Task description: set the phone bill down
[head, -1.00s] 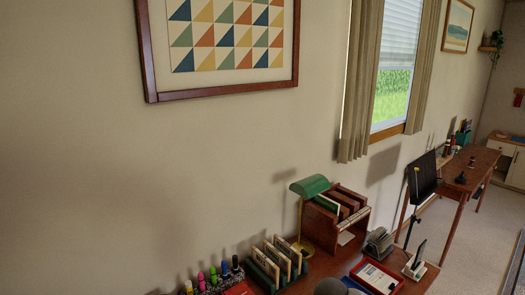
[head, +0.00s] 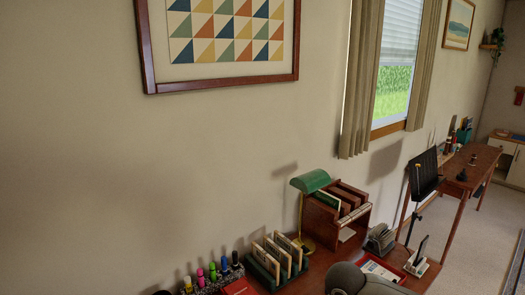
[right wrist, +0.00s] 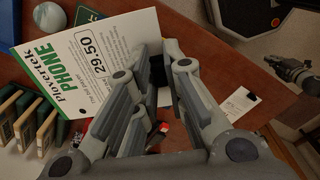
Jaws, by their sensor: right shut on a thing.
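The phone bill (right wrist: 92,62) is a white card with a green edge, large "PHONE" lettering and "29.50", in the upper left of the right wrist view. My right gripper (right wrist: 161,62) is shut on the bill at its right-hand side, with the fingers covering part of it. The bill is over the reddish-brown desktop (right wrist: 190,38); I cannot tell whether it touches the surface. The bill does not show clearly in the head view, where a grey part of my arm blocks the front of the desk.
A music stand (head: 424,173) is beyond.

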